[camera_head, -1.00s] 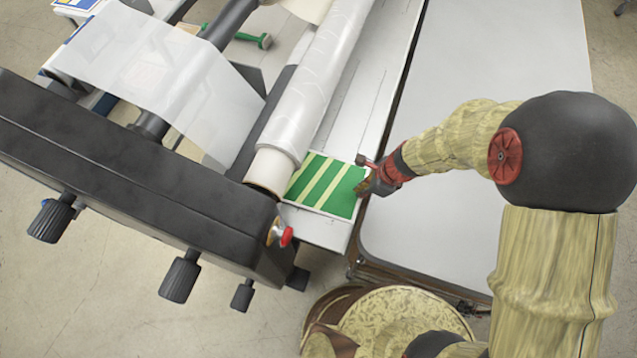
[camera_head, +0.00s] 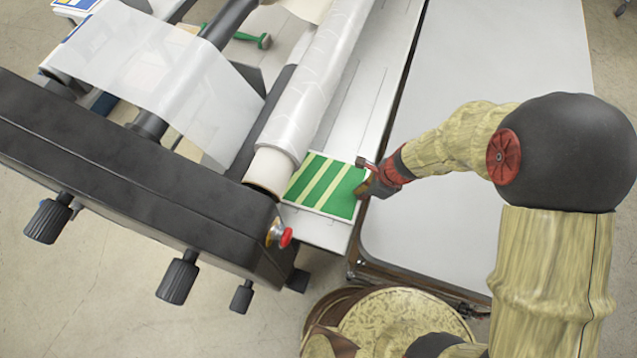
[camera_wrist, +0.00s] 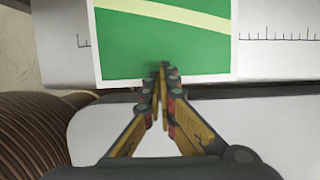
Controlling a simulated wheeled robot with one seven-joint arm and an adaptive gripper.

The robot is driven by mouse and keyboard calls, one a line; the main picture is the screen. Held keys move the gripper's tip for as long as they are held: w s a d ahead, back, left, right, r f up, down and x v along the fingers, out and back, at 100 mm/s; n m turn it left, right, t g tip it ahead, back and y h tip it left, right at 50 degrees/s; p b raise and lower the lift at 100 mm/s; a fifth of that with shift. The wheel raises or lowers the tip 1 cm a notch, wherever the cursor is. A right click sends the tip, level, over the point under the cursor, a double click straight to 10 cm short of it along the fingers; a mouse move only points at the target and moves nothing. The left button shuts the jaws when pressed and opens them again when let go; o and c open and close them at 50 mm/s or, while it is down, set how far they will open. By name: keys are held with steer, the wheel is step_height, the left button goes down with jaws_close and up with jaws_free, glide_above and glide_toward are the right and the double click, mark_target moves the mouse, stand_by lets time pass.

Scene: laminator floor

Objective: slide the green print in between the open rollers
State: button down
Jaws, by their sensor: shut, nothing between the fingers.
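The green print (camera_head: 327,186) has pale stripes and a white border. It lies flat on the laminator's white feed table, and its left edge reaches the film-wrapped roller (camera_head: 313,95); whether any of it is under the roller is hidden. My gripper (camera_head: 362,188) is at the print's right edge. In the wrist view the print (camera_wrist: 130,50) fills the upper middle, and my gripper (camera_wrist: 162,72) is shut with its fingertips together, overlapping the print's near edge. Nothing shows between the fingers. I cannot tell whether the tips touch the print.
The laminator's black end housing (camera_head: 130,190) with several knobs and a red button (camera_head: 286,237) stands at left. A clear film web (camera_head: 165,85) hangs behind. A green-handled tool (camera_head: 245,39) lies beyond the roller. A bare grey table (camera_head: 480,80) is at right.

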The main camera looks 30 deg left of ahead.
mark_target(335, 191)
steer(key=shift+d, duration=0.25)
stand_by(0.3)
steer(key=shift+s, duration=0.3)
steer(key=shift+s+a+p, duration=0.15)
steer(key=shift+a+p, duration=0.2)
steer(key=shift+a, duration=0.95)
steer(key=shift+s+a+p, duration=0.2)
steer(key=shift+a+p, duration=0.15)
steer(key=shift+a, duration=0.9)
steer(key=shift+s+a+p, duration=0.15)
steer(key=shift+a+p, duration=0.2)
steer(key=shift+a, duration=0.95)
stand_by(1.3)
steer(key=shift+w+d, duration=0.15)
steer(key=shift+d, duration=0.4)
stand_by(0.6)
steer(key=shift+p+v, duration=2.5)
steer(key=shift+v, duration=0.65)
